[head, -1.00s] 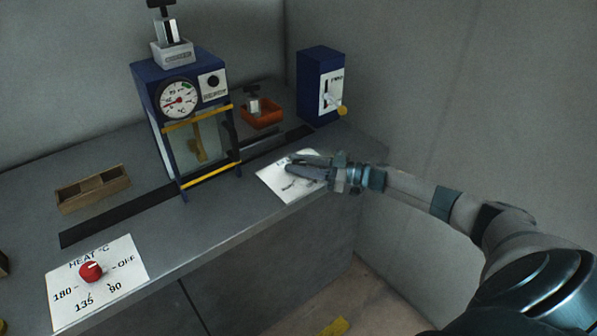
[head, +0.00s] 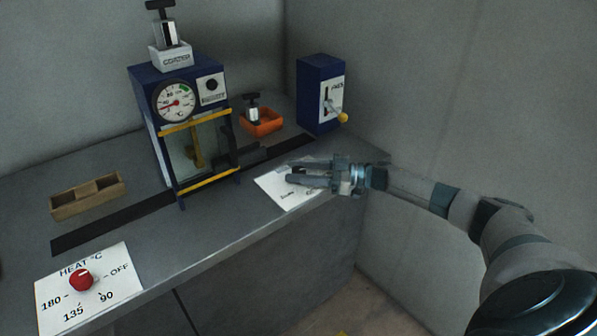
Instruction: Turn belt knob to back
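The white belt panel (head: 275,187) lies flat near the right front corner of the bench, its print mostly covered and too small to read. My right gripper (head: 293,172) is over this panel, its fingers pointing left and some way apart. A small dark shape shows between the fingertips. The belt knob is not clearly visible, and I cannot tell whether the fingers press on it. My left gripper is not in view.
A heat panel with a red knob (head: 81,280) lies at the front left. A blue lever box (head: 312,95), an orange tray (head: 266,128) and a wooden tray (head: 70,207) are on the bench.

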